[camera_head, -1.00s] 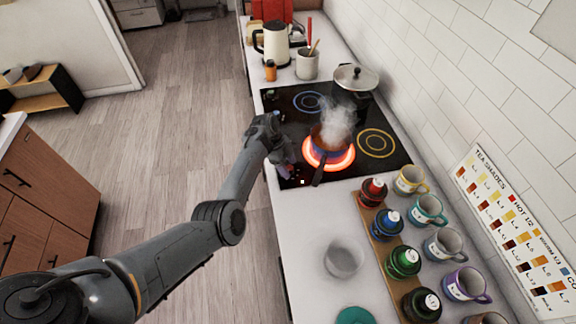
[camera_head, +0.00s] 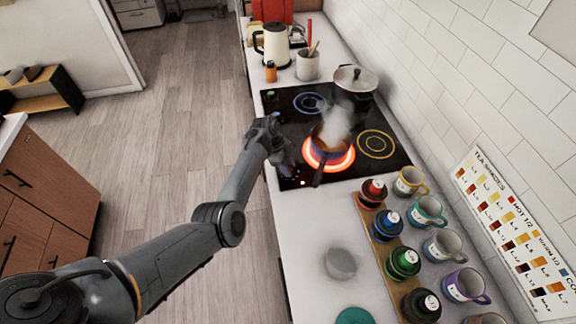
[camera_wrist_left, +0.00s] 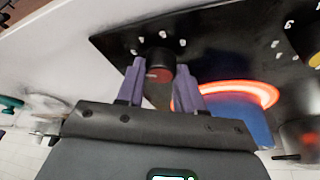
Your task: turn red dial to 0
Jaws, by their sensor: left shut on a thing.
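The red dial (camera_wrist_left: 158,74) is a short black knob with a red face, seen in the left wrist view near the cooktop's edge. It sits between the two purple fingers of my left gripper (camera_wrist_left: 160,80), which is shut on it. White marks stand on the black glass around the dial. In the head view my left gripper (camera_head: 284,158) is low at the cooktop's near left edge and the dial is hidden there. The burner ring (camera_head: 351,162) glows red-orange under a small blue pot (camera_head: 327,151) that steams. My right gripper is not in view.
The black cooktop (camera_head: 290,122) also carries a lidded pot (camera_head: 354,82) at the back. The small pot's dark handle (camera_head: 317,178) points toward the front, close to my left gripper. Several bottles and mugs line the counter (camera_head: 335,215) at right.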

